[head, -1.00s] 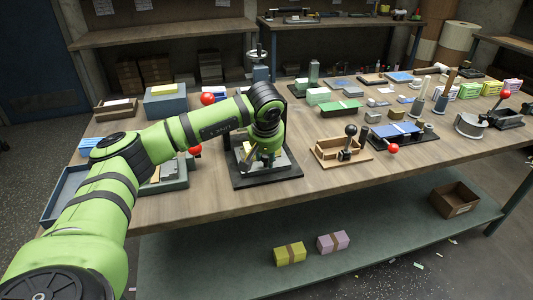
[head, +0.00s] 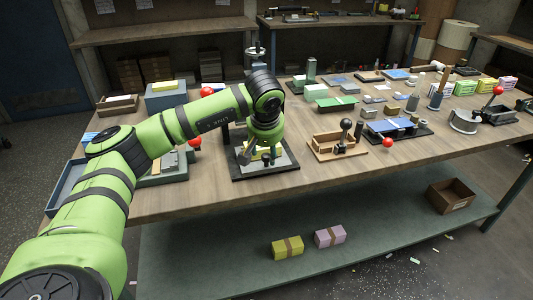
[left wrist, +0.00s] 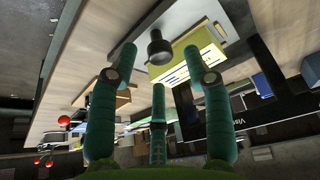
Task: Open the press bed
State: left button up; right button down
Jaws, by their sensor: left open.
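The press bed (head: 284,170) looks like a pale grey plate on a black base, beside the table's front edge in the head view. A black round knob (left wrist: 159,50) and a yellow-green block (left wrist: 198,52) show on the pale plate in the left wrist view. My left gripper (head: 262,157) points down over this plate. Its fingers are spread open in the left wrist view, with the knob seen between their tips. I cannot tell whether any finger touches the knob. The gripper and arm hide part of the plate in the head view. My right gripper is not in view.
A wooden tray (head: 321,151) with a black-knobbed lever stands to the right. A blue-topped fixture with a red ball (head: 387,142) is beyond it. Another red ball (head: 194,141) is close left of my wrist. Bare tabletop lies along the front edge (head: 205,196).

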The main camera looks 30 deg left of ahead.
pick_arm(q)
jog(key=v, duration=0.9)
jog(key=shift+r, duration=0.3)
